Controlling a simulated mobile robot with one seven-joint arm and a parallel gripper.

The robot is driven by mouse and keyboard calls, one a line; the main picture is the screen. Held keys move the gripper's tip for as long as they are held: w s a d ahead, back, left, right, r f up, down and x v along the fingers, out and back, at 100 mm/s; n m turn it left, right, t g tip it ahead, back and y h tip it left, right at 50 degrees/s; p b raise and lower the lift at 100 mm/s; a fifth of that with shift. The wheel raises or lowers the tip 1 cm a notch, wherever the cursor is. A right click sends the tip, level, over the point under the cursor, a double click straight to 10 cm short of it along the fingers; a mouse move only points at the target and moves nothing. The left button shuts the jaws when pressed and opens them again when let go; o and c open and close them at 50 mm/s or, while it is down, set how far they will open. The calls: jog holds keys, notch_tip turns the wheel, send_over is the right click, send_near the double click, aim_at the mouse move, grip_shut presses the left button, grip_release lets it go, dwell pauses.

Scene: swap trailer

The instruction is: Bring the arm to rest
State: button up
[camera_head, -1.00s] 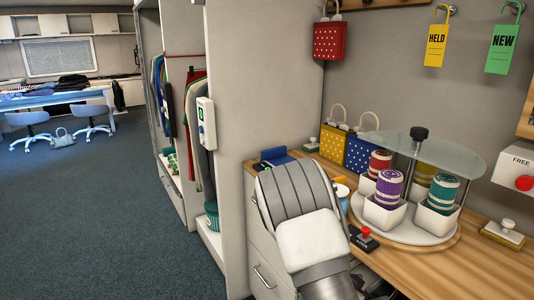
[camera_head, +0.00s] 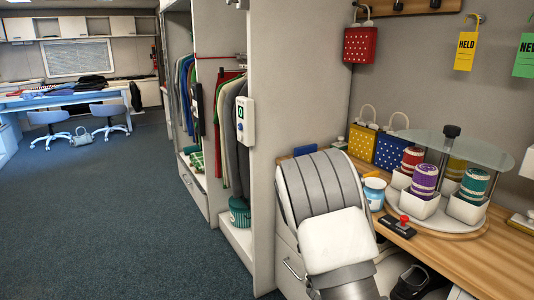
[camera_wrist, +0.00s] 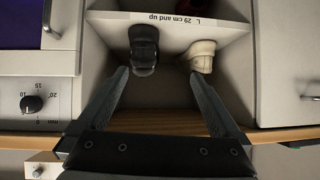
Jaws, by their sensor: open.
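My gripper (camera_wrist: 160,80) shows in the wrist view with its two dark fingers spread apart and nothing between them. Beyond the fingertips is an open white compartment with a black shoe (camera_wrist: 144,50) and a cream shoe (camera_wrist: 202,56). A shelf edge label (camera_wrist: 160,20) reads "29 cm and up", upside down in this view. In the head view my grey and white arm reaches down in front of the wooden counter (camera_head: 480,262). The gripper itself cannot be made out there.
The counter holds a round carousel (camera_head: 437,226) with several striped spools, a blue and white cup (camera_head: 374,193) and a red-knobbed stamp (camera_head: 398,226). Yellow (camera_head: 363,140) and blue (camera_head: 390,149) padlock-shaped boxes stand behind. A clothes cabinet (camera_head: 300,110) stands left. Blue carpet (camera_head: 110,220) is clear.

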jog(key=s+a+r+n+t+y, duration=0.1)
jog(key=s+a+r+n+y, duration=0.15)
jog(key=a+r+y, duration=0.4)
jog(key=s+a+r+n+t+y, duration=0.15)
jog(key=a+r+n+y, duration=0.25)
jog(key=a+r, duration=0.6)
jog(key=s+d+r+n+g+h, duration=0.1)
jog(key=s+r+n, duration=0.15)
jog(key=s, duration=0.45)
jog(key=s+d+r+n+g, duration=0.15)
jog(key=s+r, duration=0.25)
jog(key=s, duration=0.4)
jog(key=s+d+r+n+g+h, duration=0.1)
jog(key=s+r, duration=0.2)
jog(key=s, duration=0.4)
notch_tip(320, 180, up, 17)
jog(key=p, duration=1.7)
jog(key=shift+w+p, duration=0.25)
jog(key=shift+p, duration=0.05)
jog(key=shift+y, duration=0.25)
